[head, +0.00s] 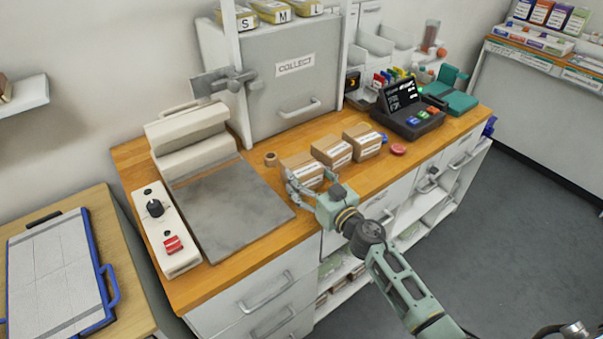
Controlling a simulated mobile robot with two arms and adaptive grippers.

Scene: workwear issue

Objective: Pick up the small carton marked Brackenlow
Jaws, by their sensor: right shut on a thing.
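Three small brown cartons with white labels stand in a row on the wooden counter: a left one (301,161), a middle one (331,150) and a right one (362,140). The print on their labels is too small to read, so I cannot tell which is marked Brackenlow. My right gripper (303,184) is at the left carton, shut on it, with its fingers covering part of the front. The carton looks upright and at counter level; I cannot tell whether it is lifted.
A roll of brown tape (271,159) lies left of the cartons and a red round thing (398,149) to their right. A grey plate (232,208) lies further left. A grey COLLECT cabinet (290,95) stands behind. A black terminal (408,108) stands at the right.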

